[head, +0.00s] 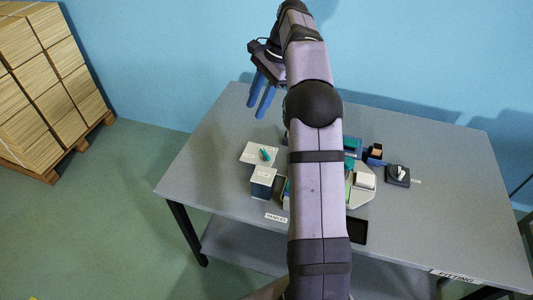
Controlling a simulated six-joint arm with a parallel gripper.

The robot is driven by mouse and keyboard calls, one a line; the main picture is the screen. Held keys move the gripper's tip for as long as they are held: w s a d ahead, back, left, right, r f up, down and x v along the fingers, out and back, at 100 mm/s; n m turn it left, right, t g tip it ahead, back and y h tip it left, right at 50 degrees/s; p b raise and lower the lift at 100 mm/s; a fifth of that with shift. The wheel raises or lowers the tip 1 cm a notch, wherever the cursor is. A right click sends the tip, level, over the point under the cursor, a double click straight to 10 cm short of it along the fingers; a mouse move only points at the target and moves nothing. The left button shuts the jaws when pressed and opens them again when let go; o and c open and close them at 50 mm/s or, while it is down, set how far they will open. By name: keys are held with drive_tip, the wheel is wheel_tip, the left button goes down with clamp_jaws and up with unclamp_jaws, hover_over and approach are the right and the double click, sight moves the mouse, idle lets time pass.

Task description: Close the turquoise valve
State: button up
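My arm hides the table's middle. Right of it are a white block (365,181), a dark block with a tan top (376,152) and a dark base with a white knob (398,174). The table's right side is mostly clear.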

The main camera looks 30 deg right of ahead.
sight(265, 153)
drive_tip(key=s+f+n, duration=0.2)
drive_tip(key=f+n, duration=0.1)
drive_tip(key=f, duration=0.2)
drive_tip(key=s+f+n+h, duration=0.1)
drive_tip(key=s+f+n, duration=0.1)
drive_tip(key=f, duration=0.3)
drive_tip(key=s+f+n+t, duration=0.1)
drive_tip(key=s+f+n, duration=0.1)
drive_tip(key=f+n, duration=0.2)
drive_tip(key=shift+a+f+h, duration=0.15)
drive_tip(key=shift+f+h, duration=0.05)
drive_tip(key=shift+f, duration=0.3)
drive_tip(key=shift+a+f+h, duration=0.15)
drive_tip(key=shift+f+h, duration=0.05)
drive_tip(key=shift+f, duration=0.25)
drive_tip(key=w+d+n+t+h, duration=0.2)
drive_tip(key=w+d+n, duration=0.2)
drive_tip(key=n, duration=0.4)
drive_tip(key=shift+w, duration=0.35)
drive_tip(key=shift+d, duration=0.1)
drive_tip(key=shift+p+x, duration=1.05)
drive_tip(key=shift+x, duration=2.5)
drive_tip(key=shift+w, duration=0.15)
drive_tip(key=shift+c, duration=0.7)
clamp_jaws()
